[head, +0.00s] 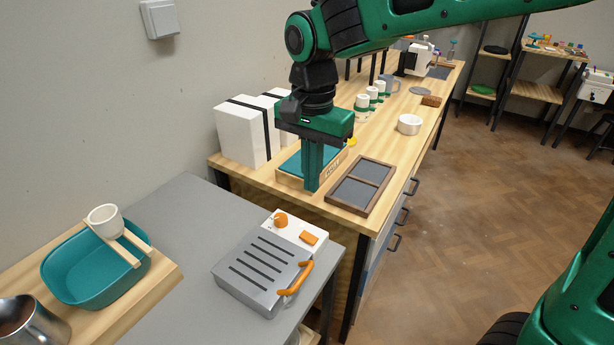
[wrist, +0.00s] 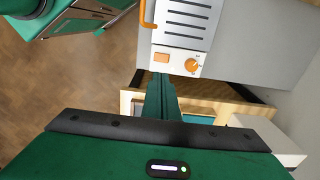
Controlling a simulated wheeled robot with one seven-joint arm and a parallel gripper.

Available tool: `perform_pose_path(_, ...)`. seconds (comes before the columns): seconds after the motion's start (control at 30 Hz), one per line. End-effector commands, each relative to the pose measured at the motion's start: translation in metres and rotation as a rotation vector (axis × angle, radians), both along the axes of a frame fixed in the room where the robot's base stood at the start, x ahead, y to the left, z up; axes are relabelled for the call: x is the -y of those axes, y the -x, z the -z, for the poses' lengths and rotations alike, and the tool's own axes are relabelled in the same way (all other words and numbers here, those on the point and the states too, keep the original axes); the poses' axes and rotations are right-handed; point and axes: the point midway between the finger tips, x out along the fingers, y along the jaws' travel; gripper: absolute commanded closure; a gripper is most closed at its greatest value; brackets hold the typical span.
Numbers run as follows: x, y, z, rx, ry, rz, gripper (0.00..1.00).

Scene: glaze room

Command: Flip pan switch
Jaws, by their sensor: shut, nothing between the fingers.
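The pan (head: 262,270) is a grey slotted unit with an orange handle (head: 296,278), on the grey table. My gripper (head: 311,188) points down, shut and empty, behind the panel in the head view. It is apart from the switch. I cannot tell which way the switch is tipped.
A teal-topped wooden box (head: 290,178) and a dark framed tray (head: 362,186) lie near my gripper on the wooden bench. White boxes (head: 240,133) stand left. A teal basin (head: 75,272) with a white cup (head: 105,220) across slats is at left. The grey table (head: 180,225) has free room.

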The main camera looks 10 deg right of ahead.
Motion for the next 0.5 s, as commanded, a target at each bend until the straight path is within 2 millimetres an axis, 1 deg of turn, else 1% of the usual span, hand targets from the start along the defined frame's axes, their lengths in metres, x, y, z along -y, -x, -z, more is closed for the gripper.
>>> perform_pose_path(0.27, 0.0, 0.0, -0.002, 0.001, -0.001, 0.0, 1.0)
perform_pose_path(0.37, 0.001, -0.001, -0.009, 0.003, -0.002, 0.001, 1.0)
perform_pose_path(0.47, 0.004, 0.0, -0.023, 0.003, -0.002, 0.003, 1.0)
perform_pose_path(0.5, 0.005, 0.0, -0.031, 0.003, -0.002, 0.003, 1.0)
